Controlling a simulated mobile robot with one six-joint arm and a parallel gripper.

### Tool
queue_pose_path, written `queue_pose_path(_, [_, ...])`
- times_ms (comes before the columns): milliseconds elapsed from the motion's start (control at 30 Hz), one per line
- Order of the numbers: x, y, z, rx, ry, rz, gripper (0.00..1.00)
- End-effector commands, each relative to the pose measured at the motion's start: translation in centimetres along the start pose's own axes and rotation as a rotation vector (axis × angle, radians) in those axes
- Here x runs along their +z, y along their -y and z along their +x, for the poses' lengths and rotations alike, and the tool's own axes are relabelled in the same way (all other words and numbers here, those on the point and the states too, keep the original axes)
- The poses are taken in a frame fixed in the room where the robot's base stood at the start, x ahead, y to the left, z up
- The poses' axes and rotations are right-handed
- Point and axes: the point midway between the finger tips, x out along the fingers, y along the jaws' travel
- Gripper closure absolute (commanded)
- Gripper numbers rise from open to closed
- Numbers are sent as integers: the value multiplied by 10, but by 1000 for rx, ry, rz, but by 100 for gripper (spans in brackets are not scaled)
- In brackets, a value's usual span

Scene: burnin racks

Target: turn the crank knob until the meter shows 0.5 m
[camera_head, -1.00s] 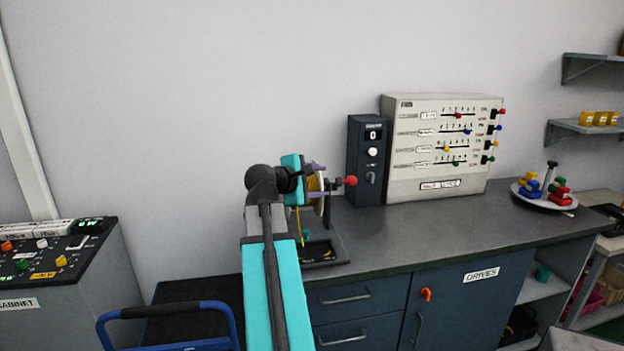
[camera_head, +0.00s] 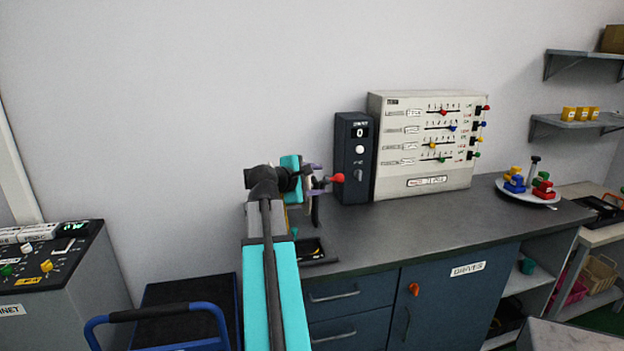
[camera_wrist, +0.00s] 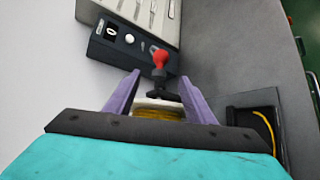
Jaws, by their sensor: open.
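The red crank knob (camera_head: 337,178) sticks out to the right of the cable reel at the bench's left end; it also shows in the wrist view (camera_wrist: 160,57). In the wrist view the reel (camera_wrist: 158,112), wound with yellow cable, lies between and beyond the purple fingers. My gripper (camera_wrist: 159,78) is open and empty, with the knob beyond its fingertips. In the head view my arm hides most of the reel. A dark box (camera_head: 354,175) behind the knob has a small display (camera_head: 360,132) that seems to read 0; whether it is the meter I cannot tell.
A beige slider panel (camera_head: 420,150) stands right of the dark box. A round tray (camera_head: 520,195) with coloured pieces sits farther right on the bench (camera_head: 430,225). A blue-handled cart (camera_head: 160,312) and a control cabinet (camera_head: 70,275) stand at left. The bench's middle is clear.

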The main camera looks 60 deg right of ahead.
Motion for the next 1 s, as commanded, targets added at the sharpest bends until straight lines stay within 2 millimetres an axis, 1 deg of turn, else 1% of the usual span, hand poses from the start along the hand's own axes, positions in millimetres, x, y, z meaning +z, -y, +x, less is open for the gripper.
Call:
queue_pose_path(33, [0,-1,8,-2,1,0,51])
queue_pose_path(100, [0,-2,17,-2,1,0,51])
queue_pose_path(400, [1,-1,57,-2,2,1,51])
queue_pose_path(600, [1,-1,79,-2,1,0,51])
queue_pose_path(800, [1,0,89,-1,1,1,51])
queue_pose_path(1000, [1,0,90,-1,1,1,51])
